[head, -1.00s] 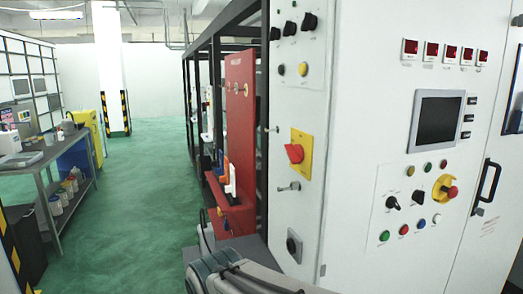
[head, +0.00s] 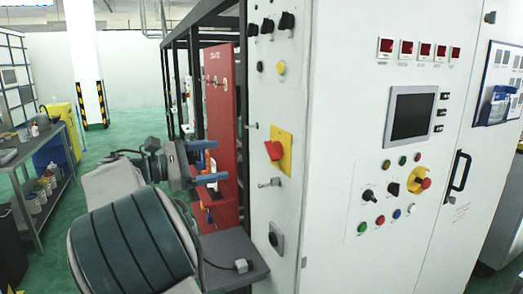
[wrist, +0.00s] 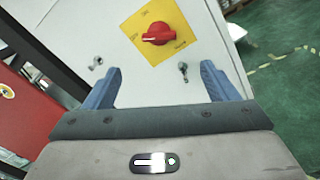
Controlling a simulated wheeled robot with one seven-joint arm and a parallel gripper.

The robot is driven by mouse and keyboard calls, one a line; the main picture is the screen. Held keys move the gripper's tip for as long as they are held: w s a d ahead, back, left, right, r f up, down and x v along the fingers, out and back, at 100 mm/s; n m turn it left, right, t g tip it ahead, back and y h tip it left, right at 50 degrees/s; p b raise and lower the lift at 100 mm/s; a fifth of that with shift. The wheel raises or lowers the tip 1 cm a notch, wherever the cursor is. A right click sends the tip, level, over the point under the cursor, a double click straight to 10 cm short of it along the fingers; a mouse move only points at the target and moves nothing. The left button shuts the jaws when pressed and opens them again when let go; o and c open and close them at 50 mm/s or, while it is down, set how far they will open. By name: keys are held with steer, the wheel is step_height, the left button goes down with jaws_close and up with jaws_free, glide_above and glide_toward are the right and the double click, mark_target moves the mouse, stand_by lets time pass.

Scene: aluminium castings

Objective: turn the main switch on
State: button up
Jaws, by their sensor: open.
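The main switch (head: 274,150) is a red rotary knob on a yellow plate, on the narrow side face of the white cabinet. In the wrist view the red knob (wrist: 157,34) lies ahead, its grip bar roughly level in the picture. My gripper (head: 218,170) is to the left of the switch in the head view, with its blue fingers pointing toward the cabinet. In the wrist view its fingers (wrist: 163,88) are spread wide, empty, and apart from the knob, which shows beyond and between them.
Small key-like fittings (wrist: 183,70) are on the panel near the switch. A red board (head: 219,120) stands behind my gripper. A grey shelf (head: 235,262) juts out below. The cabinet front carries a screen (head: 411,115) and an emergency stop (head: 420,182). A workbench (head: 40,160) stands at left.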

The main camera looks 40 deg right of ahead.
mark_target(268, 151)
steer(key=p+x, duration=0.2)
steer(key=x, duration=1.1)
steer(key=shift+d+r, duration=0.15)
steer(key=shift+d, duration=0.25)
steer(key=c, duration=1)
